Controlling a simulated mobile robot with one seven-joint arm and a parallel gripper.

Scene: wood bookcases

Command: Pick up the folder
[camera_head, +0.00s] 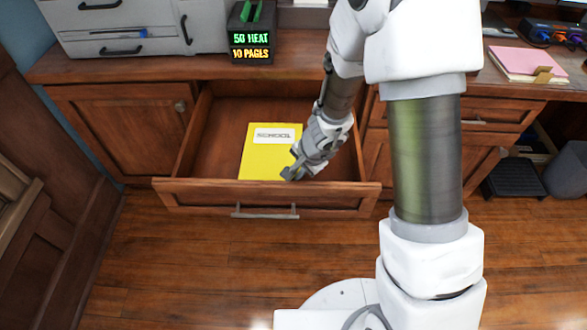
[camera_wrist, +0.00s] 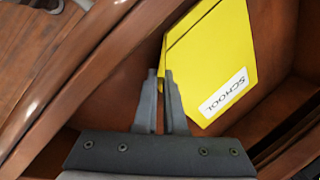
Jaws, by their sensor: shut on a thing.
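The yellow folder (camera_head: 257,160) with a white SCHOOL label lies in the open wooden drawer (camera_head: 212,130), near its front. My gripper (camera_head: 291,173) is at the folder's front right corner, inside the drawer. In the wrist view the folder (camera_wrist: 218,55) is just beyond and to the right of the fingers (camera_wrist: 160,75), which are nearly closed on its edge. The exact contact at the fingertips is hard to see. The folder looks flat or only slightly tilted.
The drawer front (camera_head: 265,198) with its handle is close to my gripper. The desk top (camera_head: 300,50) above holds a grey cabinet (camera_head: 135,30), a black display box (camera_head: 251,45) and a pink notepad (camera_head: 525,63). The floor before the drawer is clear.

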